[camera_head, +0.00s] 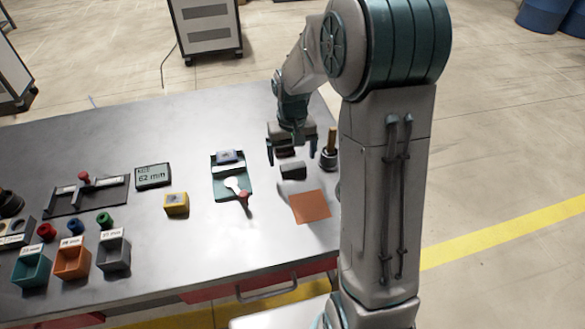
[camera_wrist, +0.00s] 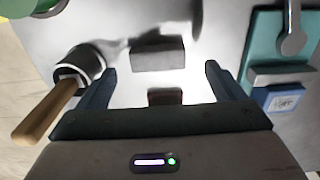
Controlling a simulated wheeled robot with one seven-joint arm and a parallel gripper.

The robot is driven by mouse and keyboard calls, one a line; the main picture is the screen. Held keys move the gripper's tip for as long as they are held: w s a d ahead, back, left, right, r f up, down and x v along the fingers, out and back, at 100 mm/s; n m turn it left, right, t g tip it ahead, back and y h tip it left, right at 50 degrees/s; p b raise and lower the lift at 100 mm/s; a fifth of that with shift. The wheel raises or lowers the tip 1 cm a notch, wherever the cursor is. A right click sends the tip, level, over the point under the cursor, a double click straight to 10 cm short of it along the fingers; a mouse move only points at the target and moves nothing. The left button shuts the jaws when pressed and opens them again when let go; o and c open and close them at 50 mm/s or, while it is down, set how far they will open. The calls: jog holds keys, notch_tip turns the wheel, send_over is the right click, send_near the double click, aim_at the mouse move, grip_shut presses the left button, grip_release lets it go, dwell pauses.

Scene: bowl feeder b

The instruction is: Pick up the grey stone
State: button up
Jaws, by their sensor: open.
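The grey stone (camera_head: 293,171) is a small rectangular block lying on the metal table, to the right of the green board. In the wrist view the grey stone (camera_wrist: 158,54) lies just ahead of my fingertips, roughly centred between them. My gripper (camera_head: 291,153) is open and empty, pointing down over the table just behind the stone. In the wrist view my gripper (camera_wrist: 160,70) has its fingers spread wider than the stone. A dark reddish block (camera_wrist: 165,97) lies between the fingers, partly hidden by the gripper body.
A dark round object with a wooden handle (camera_wrist: 80,65) stands close beside one finger. The green board (camera_head: 232,181) lies on the other side. An orange square (camera_head: 310,207) lies in front of the stone. Coloured bins (camera_head: 72,262) and a display (camera_head: 153,176) are left.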

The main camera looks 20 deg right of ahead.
aim_at(293, 165)
notch_tip(293, 165, down, 4)
jog(key=shift+d+r, duration=0.15)
jog(key=shift+r, duration=0.05)
jog(key=c, duration=1.1)
jog(key=shift+r, duration=0.1)
jog(key=shift+r, duration=0.5)
notch_tip(293, 165, up, 3)
jog(key=shift+w, duration=0.1)
jog(key=s+d+r, duration=0.2)
jog(key=s, duration=0.1)
jog(key=s+d+r, duration=0.2)
jog(key=s, duration=0.1)
jog(key=s+d+r+b, duration=0.1)
jog(key=s+d+r, duration=0.1)
jog(key=s+r, duration=0.1)
jog(key=shift+s, duration=0.6)
